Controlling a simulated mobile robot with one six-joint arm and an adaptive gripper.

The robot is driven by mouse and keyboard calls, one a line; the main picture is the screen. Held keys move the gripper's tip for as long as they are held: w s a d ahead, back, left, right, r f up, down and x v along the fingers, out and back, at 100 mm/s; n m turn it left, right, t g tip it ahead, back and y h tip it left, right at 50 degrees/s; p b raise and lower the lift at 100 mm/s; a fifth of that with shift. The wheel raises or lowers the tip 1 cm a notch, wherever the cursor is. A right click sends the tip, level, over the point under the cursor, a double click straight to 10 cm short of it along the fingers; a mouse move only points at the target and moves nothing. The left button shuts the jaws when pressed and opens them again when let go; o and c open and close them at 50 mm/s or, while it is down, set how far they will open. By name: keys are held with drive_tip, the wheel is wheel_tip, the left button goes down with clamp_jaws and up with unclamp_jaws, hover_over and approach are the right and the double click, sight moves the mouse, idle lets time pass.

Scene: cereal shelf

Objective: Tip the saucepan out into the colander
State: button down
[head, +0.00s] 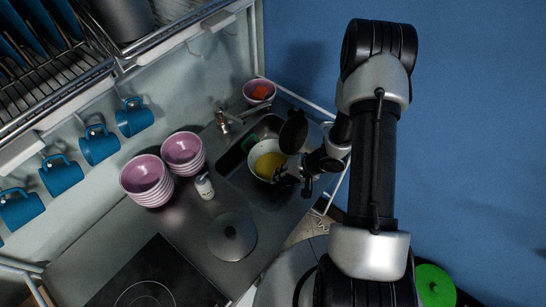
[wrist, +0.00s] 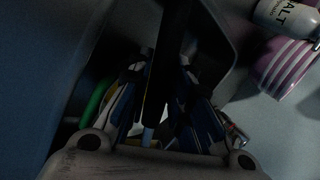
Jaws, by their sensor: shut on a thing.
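A dark saucepan (head: 293,132) is tilted beside the far right side of the sink. A white bowl-shaped vessel, apparently the colander (head: 255,159), sits in the sink with yellow contents (head: 269,165) inside. The saucepan is close to its upper right rim; I cannot tell whether they touch. My gripper (head: 290,174) is at the colander's lower right. In the wrist view my gripper (wrist: 160,108) is shut on a long black bar, the saucepan's handle (wrist: 168,50). The saucepan's inside is too dark to read.
Stacked pink bowls (head: 147,180), a salt shaker (head: 204,185) and a round lid (head: 232,236) stand on the counter to the left. Blue mugs (head: 99,145) hang on the wall.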

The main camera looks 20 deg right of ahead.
drive_tip(key=shift+d+r+y+p, duration=0.15)
drive_tip(key=shift+r+y+p, duration=0.35)
drive_tip(key=shift+r+p, duration=0.4)
drive_tip(key=shift+s+d+r+t+y+p, duration=0.1)
drive_tip(key=shift+d+r+t+y+p, duration=0.25)
drive_tip(key=shift+y+p, duration=0.5)
drive_tip(key=s+d+r+m+t+y+b, duration=0.1)
drive_tip(key=s+d+r+t+y+b, duration=0.1)
drive_tip(key=d+r+y+b, duration=0.2)
drive_tip(key=shift+s+d+r+y+b, duration=0.4)
drive_tip(key=shift+d+y+b, duration=0.55)
drive_tip(key=shift+y, duration=0.6)
drive_tip(key=shift+a, duration=0.1)
